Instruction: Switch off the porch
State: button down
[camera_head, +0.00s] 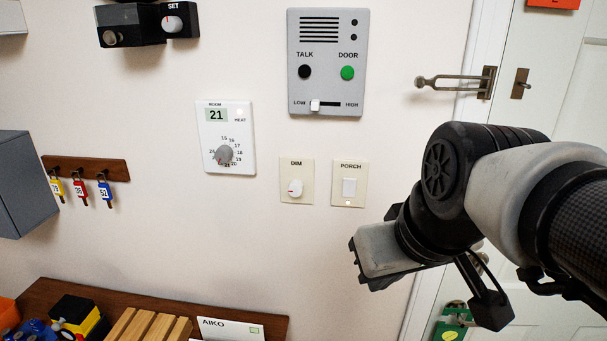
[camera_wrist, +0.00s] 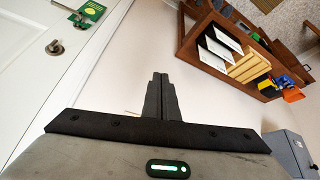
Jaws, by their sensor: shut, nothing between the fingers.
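The porch switch (camera_head: 349,187) is a white rocker on a cream plate labelled PORCH, on the wall left of the door. A small light (camera_head: 348,203) under the rocker glows warm. My gripper (camera_head: 362,262) is below and to the right of the plate in the head view, apart from it. In the wrist view my gripper (camera_wrist: 160,82) has its two black fingers together with nothing between them.
A DIM knob plate (camera_head: 297,181) sits just left of the porch plate. A thermostat (camera_head: 226,137) and an intercom panel (camera_head: 328,62) are above. A wooden shelf (camera_head: 262,321) with items is below left.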

aim_at(356, 181)
jog(key=w+d+r+n+y+b, duration=0.1)
jog(key=w+d+r+n, duration=0.1)
jog(key=w+r+n, duration=0.2)
jog(key=w+d+r+n+t+y+b, duration=0.1)
jog(key=w+d+r+n+y, duration=0.1)
jog(key=w+r+n, duration=0.3)
jog(key=w+n, duration=0.3)
jog(key=w, duration=0.3)
jog(key=shift+w+n, duration=0.3)
jog(key=w+f, duration=0.2)
jog(key=w+a+f+p, duration=0.1)
jog(key=w+f, duration=0.2)
jog(key=w+a+f, duration=0.1)
jog(key=w+f, duration=0.1)
jog(key=w, duration=0.1)
jog(key=shift+w+a+f+p, duration=0.2)
jog(key=shift+w+p, duration=0.05)
jog(key=shift+p, duration=0.15)
jog(key=shift+w+d, duration=0.1)
jog(key=shift+w, duration=0.4)
